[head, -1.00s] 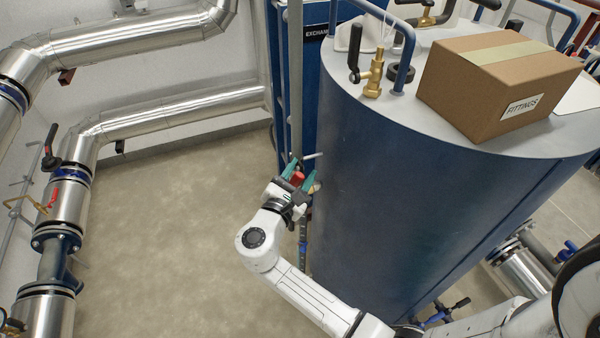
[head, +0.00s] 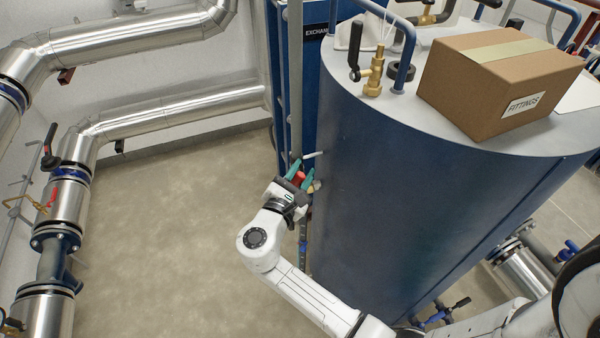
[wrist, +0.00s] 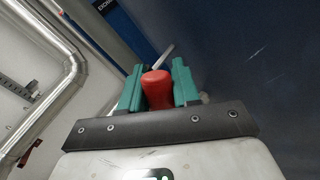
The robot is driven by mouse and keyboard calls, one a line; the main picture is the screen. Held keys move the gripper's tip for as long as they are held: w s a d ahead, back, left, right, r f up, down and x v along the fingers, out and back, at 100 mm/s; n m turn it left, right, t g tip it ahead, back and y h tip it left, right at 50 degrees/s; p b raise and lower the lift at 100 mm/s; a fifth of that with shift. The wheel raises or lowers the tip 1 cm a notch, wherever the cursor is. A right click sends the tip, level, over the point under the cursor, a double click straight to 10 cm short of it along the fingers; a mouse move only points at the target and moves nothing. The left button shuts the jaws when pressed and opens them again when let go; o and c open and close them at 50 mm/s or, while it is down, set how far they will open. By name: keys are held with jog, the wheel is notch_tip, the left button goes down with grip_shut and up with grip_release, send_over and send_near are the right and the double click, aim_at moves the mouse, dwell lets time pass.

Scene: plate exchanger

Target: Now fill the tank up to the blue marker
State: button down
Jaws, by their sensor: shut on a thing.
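The tank (head: 400,210) is a tall dark blue cylinder with a light grey top, at the right of the head view. My gripper (head: 301,173) is at its left side, with teal fingers. In the wrist view my gripper (wrist: 157,78) is shut on a red handle (wrist: 157,90), one finger on each side. The red handle (head: 299,178) shows only a little between the fingers in the head view. A small blue band (head: 303,246) shows on a thin upright tube below my gripper; I cannot tell if it is the marker. No water level is visible.
A box marked FITTINGS (head: 495,85), a brass valve (head: 374,77) and a blue rail (head: 405,60) are on the tank top. A pale rod (head: 313,155) sticks out just above my gripper. Silver pipes (head: 170,115) line the left wall. The floor (head: 170,230) between is clear.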

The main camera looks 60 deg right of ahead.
jog(key=shift+s+d+f+m+b, duration=0.1)
jog(key=shift+s+f+m+b, duration=0.35)
jog(key=shift+m+b, duration=0.45)
jog(key=shift+s+d+f+m+b, duration=0.1)
jog(key=shift+s+f+m+b, duration=0.4)
jog(key=shift+m+b, duration=0.35)
jog(key=shift+s+d+f+m+b, duration=0.1)
jog(key=shift+s+f+m+b, duration=0.2)
jog(key=shift+s+m+b, duration=0.4)
jog(key=shift+w+m, duration=0.15)
jog(key=shift+m, duration=0.1)
jog(key=c, duration=0.9)
grip_release()
jog(key=shift+a, duration=0.15)
jog(key=s+a+b, duration=0.1)
jog(key=s+a, duration=0.1)
jog(key=a, duration=0.8)
jog(key=shift+a, duration=0.2)
